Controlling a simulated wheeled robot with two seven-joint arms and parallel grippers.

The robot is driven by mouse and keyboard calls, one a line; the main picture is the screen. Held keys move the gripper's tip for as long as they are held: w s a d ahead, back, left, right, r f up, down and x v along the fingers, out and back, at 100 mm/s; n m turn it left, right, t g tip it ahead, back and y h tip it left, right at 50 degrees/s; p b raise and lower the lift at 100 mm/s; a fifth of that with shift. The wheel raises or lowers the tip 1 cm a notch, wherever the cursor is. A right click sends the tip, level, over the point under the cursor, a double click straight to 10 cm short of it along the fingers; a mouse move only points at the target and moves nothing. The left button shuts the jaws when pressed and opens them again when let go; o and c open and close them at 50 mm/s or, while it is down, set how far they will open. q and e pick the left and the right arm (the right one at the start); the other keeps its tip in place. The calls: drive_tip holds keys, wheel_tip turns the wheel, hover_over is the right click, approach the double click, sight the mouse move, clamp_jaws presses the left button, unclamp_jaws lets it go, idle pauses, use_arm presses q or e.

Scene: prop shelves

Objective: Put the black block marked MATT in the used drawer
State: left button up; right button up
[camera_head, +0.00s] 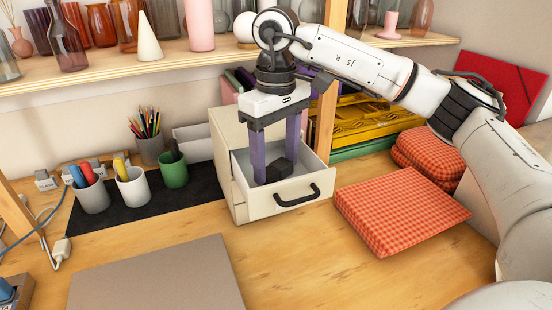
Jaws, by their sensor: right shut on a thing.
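A small black block (281,169) is low inside the open drawer of a cream drawer unit (224,140). The pulled-out drawer (262,208) has a black handle (298,197) on its front. My right gripper (275,172) reaches straight down into the drawer. Its two purple fingers are shut on the black block. I cannot tell whether the block touches the drawer floor, and no marking on it is readable. My left gripper is not in view.
Red checkered cloths (398,210) lie right of the drawer. Cups (133,188) with tools stand on a black mat (135,215) at left. A grey board (155,278) lies in front. A wooden shelf (110,70) with vases runs above. Bare tabletop lies before the drawer.

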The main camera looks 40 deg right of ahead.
sight(276, 167)
drive_tip(key=o, duration=0.9)
drive_tip(key=shift+f, duration=0.1)
drive_tip(key=shift+o, duration=1.3)
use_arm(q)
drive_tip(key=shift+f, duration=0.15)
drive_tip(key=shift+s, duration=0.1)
use_arm(e)
drive_tip(key=shift+r, duration=0.65)
use_arm(q)
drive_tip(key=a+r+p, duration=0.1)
drive_tip(key=p, duration=0.2)
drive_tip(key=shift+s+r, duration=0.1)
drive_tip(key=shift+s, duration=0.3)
use_arm(e)
wheel_tip(276, 167, up, 11)
